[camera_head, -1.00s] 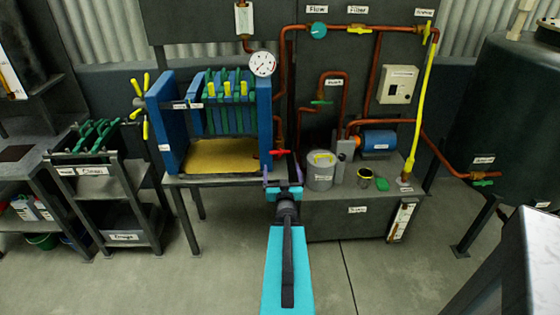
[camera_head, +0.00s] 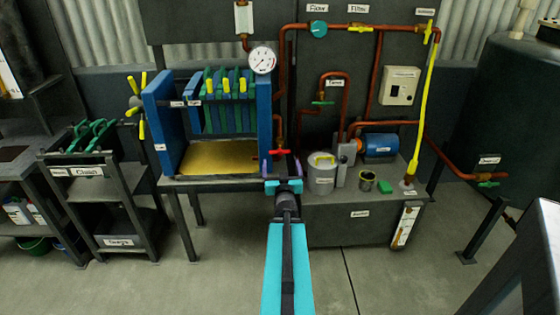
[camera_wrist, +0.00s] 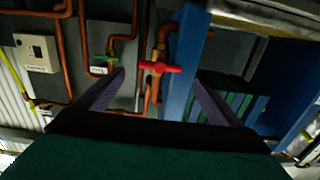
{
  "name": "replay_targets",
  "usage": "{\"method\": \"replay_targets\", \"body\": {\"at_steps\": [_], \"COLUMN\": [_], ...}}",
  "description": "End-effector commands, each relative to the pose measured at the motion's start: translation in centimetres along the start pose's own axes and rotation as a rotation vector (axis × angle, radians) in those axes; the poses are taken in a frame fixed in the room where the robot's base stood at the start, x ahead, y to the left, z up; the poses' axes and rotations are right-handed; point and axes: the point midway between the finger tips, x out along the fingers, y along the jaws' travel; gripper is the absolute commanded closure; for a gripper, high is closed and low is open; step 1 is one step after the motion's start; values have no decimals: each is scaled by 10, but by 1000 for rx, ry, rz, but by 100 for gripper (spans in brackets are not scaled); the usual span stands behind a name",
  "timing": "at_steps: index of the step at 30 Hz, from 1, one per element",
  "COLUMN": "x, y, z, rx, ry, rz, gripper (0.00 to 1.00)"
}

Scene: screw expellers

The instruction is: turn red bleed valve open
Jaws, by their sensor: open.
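The red bleed valve (camera_head: 280,151) is a small red T-handle on a copper pipe, just right of the blue press frame. In the wrist view the red handle (camera_wrist: 160,67) lies crosswise between my fingertips and beyond them. My gripper (camera_head: 283,168) is open and empty, just below the valve in the head view. Its two purple fingers (camera_wrist: 160,78) spread either side of the handle in the wrist view. I see no contact with the handle. The exact distance to it is hard to tell.
The blue press end plate (camera_head: 264,112) stands close left of the valve, with a pressure gauge (camera_head: 262,59) above. A green-handled valve (camera_head: 322,102) and a grey pot (camera_head: 321,177) are to the right. A dark tank (camera_head: 500,110) stands far right. Floor in front is open.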

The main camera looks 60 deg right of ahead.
Motion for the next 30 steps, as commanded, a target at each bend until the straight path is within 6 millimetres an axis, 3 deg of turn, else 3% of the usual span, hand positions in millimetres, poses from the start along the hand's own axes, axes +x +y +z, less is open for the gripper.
{"method": "replay_targets", "body": {"at_steps": [16, 30], "x": [11, 52], "y": [0, 1], "z": [2, 0], "rx": [0, 1], "ry": [2, 0], "rz": [3, 3], "gripper": [11, 11]}}
